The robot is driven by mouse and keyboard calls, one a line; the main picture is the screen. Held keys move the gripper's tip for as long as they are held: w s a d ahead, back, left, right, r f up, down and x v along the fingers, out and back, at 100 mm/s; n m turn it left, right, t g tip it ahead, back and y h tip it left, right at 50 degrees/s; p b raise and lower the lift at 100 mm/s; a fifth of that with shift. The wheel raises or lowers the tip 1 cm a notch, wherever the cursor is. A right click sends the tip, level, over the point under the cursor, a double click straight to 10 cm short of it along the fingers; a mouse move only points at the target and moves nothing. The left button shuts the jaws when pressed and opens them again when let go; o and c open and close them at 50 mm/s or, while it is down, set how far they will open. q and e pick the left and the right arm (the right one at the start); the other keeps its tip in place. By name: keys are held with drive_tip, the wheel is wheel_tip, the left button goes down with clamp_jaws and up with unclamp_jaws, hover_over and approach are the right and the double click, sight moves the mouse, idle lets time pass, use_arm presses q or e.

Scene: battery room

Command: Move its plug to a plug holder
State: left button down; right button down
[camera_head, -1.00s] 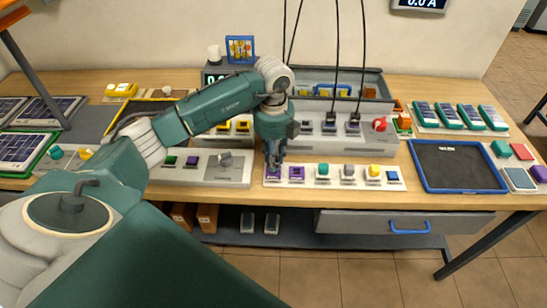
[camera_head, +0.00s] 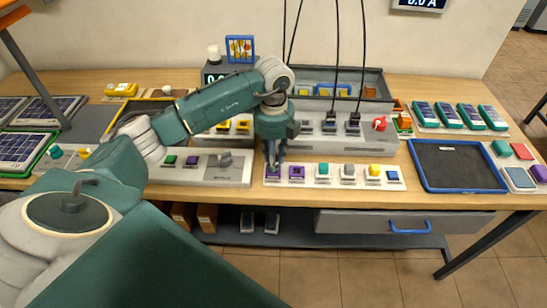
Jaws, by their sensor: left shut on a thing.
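My left gripper (camera_head: 273,160) points straight down over the left end of a white holder strip (camera_head: 310,183) at the table's front. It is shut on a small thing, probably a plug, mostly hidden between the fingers. Purple shows at the fingertips, at the strip's leftmost place. I cannot tell whether the held thing is seated there. To the right on the strip are a purple holder (camera_head: 296,173), a teal piece (camera_head: 322,170), a grey piece (camera_head: 348,171), a yellow piece (camera_head: 373,171) and a blue piece (camera_head: 393,176). My right gripper is out of view.
Black cables hang to a grey box behind the strip, with dark plugs (camera_head: 330,124) on it. A red knob (camera_head: 379,124) sits at its right. A blue-rimmed black tray (camera_head: 455,166) lies right of the strip. A grey panel with a knob (camera_head: 225,160) lies left.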

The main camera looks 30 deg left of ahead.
use_arm(q)
drive_tip(key=shift+f+b, duration=0.35)
drive_tip(key=shift+f, duration=0.25)
drive_tip(key=c, duration=1.8)
unclamp_jaws()
drive_tip(key=shift+r, duration=0.1)
drive_tip(key=shift+r, duration=0.1)
drive_tip(key=shift+r+p, duration=3.95)
drive_tip(key=shift+r, duration=1.5)
drive_tip(key=shift+d+f, duration=0.1)
